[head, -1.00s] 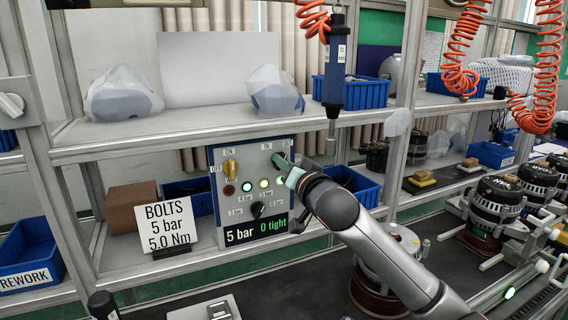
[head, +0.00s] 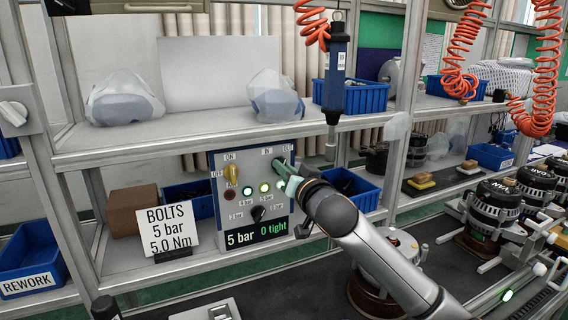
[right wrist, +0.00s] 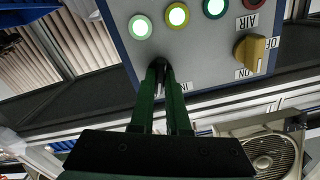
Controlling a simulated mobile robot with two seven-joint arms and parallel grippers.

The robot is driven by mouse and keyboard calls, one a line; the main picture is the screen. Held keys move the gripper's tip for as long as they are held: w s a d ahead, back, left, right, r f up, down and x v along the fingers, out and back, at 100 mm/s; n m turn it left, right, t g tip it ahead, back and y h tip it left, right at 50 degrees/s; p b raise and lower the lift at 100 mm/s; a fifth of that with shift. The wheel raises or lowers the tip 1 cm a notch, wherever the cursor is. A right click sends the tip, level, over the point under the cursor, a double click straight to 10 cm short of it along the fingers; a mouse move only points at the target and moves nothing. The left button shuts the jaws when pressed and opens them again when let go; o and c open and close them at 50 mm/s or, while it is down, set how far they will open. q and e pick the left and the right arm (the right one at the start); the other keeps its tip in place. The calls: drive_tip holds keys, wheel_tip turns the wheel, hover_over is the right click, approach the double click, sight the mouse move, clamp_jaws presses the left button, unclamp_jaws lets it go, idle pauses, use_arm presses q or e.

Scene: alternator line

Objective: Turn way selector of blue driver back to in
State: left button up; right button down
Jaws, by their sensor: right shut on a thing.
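The blue driver (head: 335,75) hangs upright from an orange coiled hose in front of the upper shelf. The grey control panel (head: 222,208) with a blue edge stands on the lower shelf, its display reading "5 bar 0 tight". My right gripper (head: 281,162) reaches the panel's upper right, between the IN and OUT labels. In the right wrist view its green fingers (right wrist: 158,72) are shut on the dark way selector (right wrist: 158,63). The fingers mostly cover the selector, so its exact pointing is hard to tell. The IN label (right wrist: 183,86) shows beside the fingers. My left gripper is not in view.
The panel also has a yellow AIR knob (head: 230,171), lit lamps (head: 264,185) and a lower black knob (head: 258,213). A BOLTS sign (head: 167,228) stands left of it. A blue bin (head: 362,193) is close on the right. Alternators (head: 488,205) stand further right.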

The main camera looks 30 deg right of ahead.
use_arm(q)
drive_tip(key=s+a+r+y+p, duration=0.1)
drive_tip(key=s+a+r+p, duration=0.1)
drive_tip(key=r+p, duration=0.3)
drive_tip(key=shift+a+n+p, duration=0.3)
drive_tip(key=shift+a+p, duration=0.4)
drive_tip(key=shift+p, duration=0.75)
use_arm(e)
drive_tip(key=shift+a+n, duration=0.1)
drive_tip(key=shift+n, duration=5)
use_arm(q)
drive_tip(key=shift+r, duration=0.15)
use_arm(e)
drive_tip(key=c, duration=0.9)
unclamp_jaws()
drive_tip(key=shift+s, duration=0.15)
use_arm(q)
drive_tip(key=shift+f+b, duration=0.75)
use_arm(e)
drive_tip(key=s, duration=1.2)
drive_tip(key=shift+a, duration=0.35)
drive_tip(key=shift+s, duration=0.15)
